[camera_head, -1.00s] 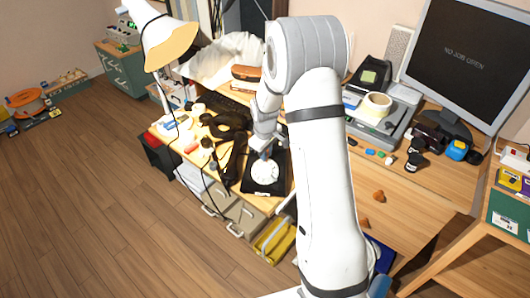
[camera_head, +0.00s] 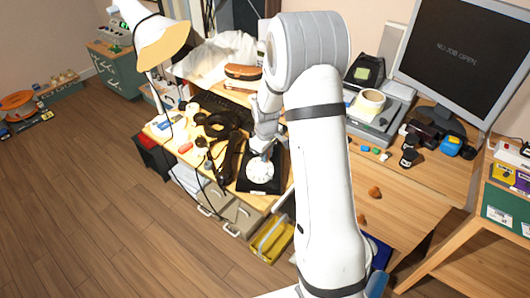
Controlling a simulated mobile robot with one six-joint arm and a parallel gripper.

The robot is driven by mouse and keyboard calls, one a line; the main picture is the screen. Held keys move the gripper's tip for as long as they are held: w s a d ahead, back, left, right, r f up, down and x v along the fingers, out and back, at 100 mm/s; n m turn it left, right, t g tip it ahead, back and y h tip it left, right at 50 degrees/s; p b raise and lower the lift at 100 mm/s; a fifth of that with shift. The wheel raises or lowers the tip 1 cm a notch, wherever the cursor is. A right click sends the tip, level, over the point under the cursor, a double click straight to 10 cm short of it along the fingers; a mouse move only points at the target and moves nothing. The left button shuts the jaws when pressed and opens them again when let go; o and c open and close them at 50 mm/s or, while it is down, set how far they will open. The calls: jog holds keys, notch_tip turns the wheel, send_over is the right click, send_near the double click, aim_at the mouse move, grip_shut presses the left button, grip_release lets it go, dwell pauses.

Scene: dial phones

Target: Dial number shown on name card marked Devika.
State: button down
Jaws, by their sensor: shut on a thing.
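A black dial phone (camera_head: 245,184) with a round white dial (camera_head: 260,171) sits on the wooden desk near its front edge. My gripper (camera_head: 262,155) points down at the far edge of the dial. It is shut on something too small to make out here. I cannot tell whether the gripper touches the dial. Black handset-like shapes and cords (camera_head: 228,140) lie on the desk left of the phone. No name card marked Devika can be read in this view.
A white lamp (camera_head: 150,35) stands at the left of the desk. A grey machine with a tape roll (camera_head: 369,102) and a monitor (camera_head: 460,55) stand to the right. Drawers (camera_head: 240,215) and a yellow bin (camera_head: 271,238) are below the phone. Open floor lies at the left.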

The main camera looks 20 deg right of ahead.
jog(key=shift+s+d+f, duration=0.1)
jog(key=shift+s, duration=0.05)
jog(key=shift+s+d+f, duration=0.15)
jog(key=shift+s+d, duration=0.05)
jog(key=shift+s, duration=0.35)
jog(key=shift+s+f+b, duration=0.1)
jog(key=shift+b, duration=0.2)
jog(key=shift+s+f, duration=0.1)
jog(key=shift+s, duration=0.35)
jog(key=shift+s+a+f+b, duration=0.25)
jog(key=shift+s+f+b, duration=0.05)
jog(key=shift+s+b, duration=0.25)
dwell(0.3)
